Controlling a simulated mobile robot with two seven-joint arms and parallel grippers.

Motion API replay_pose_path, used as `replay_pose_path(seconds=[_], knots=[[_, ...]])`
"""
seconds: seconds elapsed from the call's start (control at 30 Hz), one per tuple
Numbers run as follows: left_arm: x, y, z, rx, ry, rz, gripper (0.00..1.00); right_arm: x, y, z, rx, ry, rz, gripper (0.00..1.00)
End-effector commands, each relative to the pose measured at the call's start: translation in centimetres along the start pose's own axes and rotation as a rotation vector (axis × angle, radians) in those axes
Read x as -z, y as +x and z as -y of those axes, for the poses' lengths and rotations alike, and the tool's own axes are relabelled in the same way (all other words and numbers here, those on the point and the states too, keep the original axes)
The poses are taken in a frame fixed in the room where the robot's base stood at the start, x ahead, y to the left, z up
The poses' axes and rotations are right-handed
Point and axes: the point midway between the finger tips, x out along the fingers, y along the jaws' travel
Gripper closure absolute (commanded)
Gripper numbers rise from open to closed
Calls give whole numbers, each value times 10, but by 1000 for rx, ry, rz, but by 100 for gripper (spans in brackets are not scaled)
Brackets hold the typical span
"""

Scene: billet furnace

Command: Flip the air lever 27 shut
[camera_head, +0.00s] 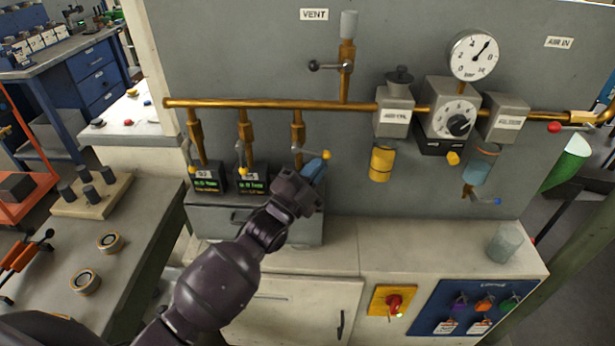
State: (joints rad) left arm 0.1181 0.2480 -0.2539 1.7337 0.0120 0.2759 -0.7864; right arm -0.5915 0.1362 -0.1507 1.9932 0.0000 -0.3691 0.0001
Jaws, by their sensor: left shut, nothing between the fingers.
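Three brass drops hang from the copper air pipe (270,105), each with a yellow-tipped lever. The left lever (191,160) and middle lever (241,160) hang down along their drops. The right lever (312,151) sticks out sideways to the right, across its drop. I cannot read which one is number 27. My left gripper (317,166) is shut and empty, its blue fingertips just below the right lever's yellow tip; I cannot tell whether they touch. My gripper and wrist hide the area below the right drop. My right gripper is not in view.
Two boxes with green displays (206,182) (252,184) sit below the left and middle drops. Right of the levers are a yellow bowl (381,164), regulator (452,118) and gauge (473,55). A glass (503,243) stands on the cabinet top.

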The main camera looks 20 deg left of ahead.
Motion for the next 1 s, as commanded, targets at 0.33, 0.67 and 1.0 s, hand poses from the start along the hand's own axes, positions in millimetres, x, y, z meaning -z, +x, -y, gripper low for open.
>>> replay_pose_path(seconds=[0.33, 0.67, 1.0], knots=[[0, 2, 0, 0, 0, 0, 100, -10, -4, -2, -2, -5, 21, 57], [5, 7, 1, 107, -105, 0, 100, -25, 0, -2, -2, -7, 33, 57], [8, 10, 5, 170, -163, -1, 100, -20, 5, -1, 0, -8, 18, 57]])
